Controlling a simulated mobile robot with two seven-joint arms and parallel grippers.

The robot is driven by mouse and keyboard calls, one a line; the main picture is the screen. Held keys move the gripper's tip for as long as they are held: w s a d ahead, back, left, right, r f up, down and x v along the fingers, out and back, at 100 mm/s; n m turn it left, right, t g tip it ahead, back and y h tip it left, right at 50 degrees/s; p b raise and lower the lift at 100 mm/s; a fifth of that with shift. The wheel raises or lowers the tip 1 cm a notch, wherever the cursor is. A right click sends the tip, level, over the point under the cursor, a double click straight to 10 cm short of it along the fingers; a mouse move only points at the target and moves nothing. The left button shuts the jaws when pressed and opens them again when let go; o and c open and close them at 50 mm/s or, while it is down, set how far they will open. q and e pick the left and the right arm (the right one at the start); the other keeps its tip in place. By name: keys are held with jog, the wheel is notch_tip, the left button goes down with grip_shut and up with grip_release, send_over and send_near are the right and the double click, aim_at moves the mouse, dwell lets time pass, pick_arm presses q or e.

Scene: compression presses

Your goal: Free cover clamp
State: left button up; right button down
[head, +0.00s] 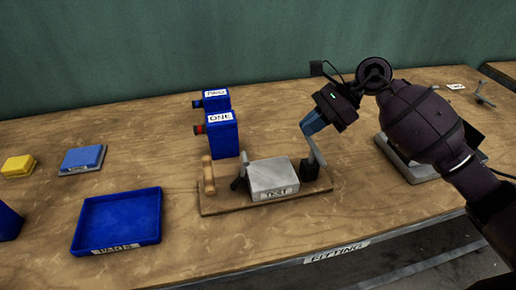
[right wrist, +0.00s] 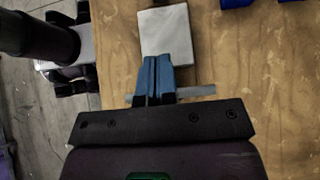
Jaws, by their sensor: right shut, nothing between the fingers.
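A pale grey block-shaped cover (head: 272,178) with a label on its front sits on a wooden base board (head: 228,208). A dark clamp (head: 309,169) stands at its right end, with a grey lever (head: 316,150) rising from it. Another dark clamp (head: 239,176) is at the left end. My right gripper (head: 312,125) is shut and empty, its blue fingers beside the upper part of the right lever; contact is unclear. In the right wrist view, the closed fingers (right wrist: 157,78) point toward the cover (right wrist: 165,32), and a grey bar (right wrist: 198,92) crosses by them. My left gripper is not visible.
Blue boxes marked ONE (head: 222,140) and TWO (head: 215,98) stand behind the board. A blue tray (head: 118,243) lies front left, with a yellow block (head: 17,166) and blue block (head: 82,157) behind it. A grey tray (head: 398,163) is at right, partly hidden by my arm.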

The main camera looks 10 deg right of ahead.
send_near(244, 168)
jog(key=f, duration=0.3)
jog(key=shift+w+d, duration=0.25)
jog(key=a+p, duration=0.1)
jog(key=a, duration=0.2)
jog(key=shift+a, duration=0.7)
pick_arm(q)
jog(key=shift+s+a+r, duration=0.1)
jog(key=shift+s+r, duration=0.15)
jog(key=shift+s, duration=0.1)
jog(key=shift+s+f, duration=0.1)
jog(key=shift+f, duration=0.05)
pick_arm(e)
jog(key=shift+w, duration=0.15)
